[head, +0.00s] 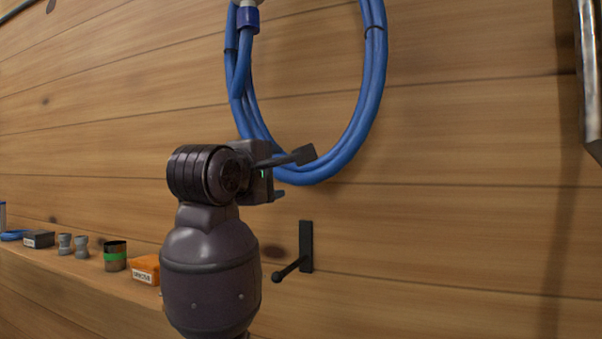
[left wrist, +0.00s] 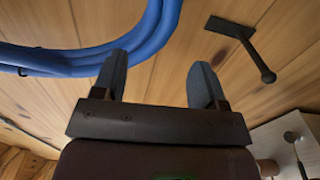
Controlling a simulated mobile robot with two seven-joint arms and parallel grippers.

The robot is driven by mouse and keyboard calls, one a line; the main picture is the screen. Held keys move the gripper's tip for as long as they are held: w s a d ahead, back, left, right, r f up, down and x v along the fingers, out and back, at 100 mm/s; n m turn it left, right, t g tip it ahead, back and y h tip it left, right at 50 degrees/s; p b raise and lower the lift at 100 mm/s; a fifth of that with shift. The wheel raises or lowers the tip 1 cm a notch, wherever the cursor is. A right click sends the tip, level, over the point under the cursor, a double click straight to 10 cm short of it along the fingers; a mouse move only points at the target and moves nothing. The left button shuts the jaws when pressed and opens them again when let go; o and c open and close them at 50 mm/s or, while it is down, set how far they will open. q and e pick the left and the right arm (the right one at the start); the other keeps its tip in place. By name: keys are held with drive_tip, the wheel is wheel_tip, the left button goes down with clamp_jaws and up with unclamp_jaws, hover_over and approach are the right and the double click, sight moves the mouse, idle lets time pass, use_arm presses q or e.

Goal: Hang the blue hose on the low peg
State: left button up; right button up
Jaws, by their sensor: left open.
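The blue hose (head: 374,85) hangs in a bound coil in front of the plank wall, its top cut off by the head view's upper edge. The low peg (head: 306,245) is a black plate with a ball-ended rod, bare, below the coil. My left gripper (head: 293,174) is open and empty at the bottom of the coil, above the peg. In the left wrist view the hose (left wrist: 155,28) passes by the left finger of the gripper (left wrist: 160,74), not clearly between the fingers. Contact cannot be told. The peg (left wrist: 238,35) shows at upper right there.
A wooden ledge (head: 75,287) on the left carries an orange box (head: 146,268), a green-banded can (head: 115,256), grey fittings (head: 73,245) and a dark box (head: 39,239). A metal object (head: 590,75) stands at the right edge. The wall right of the peg is clear.

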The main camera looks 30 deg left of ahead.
sight(305, 171)
use_arm(q)
drive_tip(key=w, duration=1.5)
drive_tip(key=shift+a+p, duration=0.3)
drive_tip(key=shift+a, duration=0.05)
use_arm(e)
drive_tip(key=shift+s+d+f, duration=0.1)
drive_tip(key=shift+s, duration=0.2)
use_arm(q)
drive_tip(key=shift+f, duration=0.1)
drive_tip(key=c, duration=1.1)
drive_tip(key=shift+f, duration=0.15)
clamp_jaws()
drive_tip(key=shift+d, duration=0.1)
drive_tip(key=shift+r, duration=0.2)
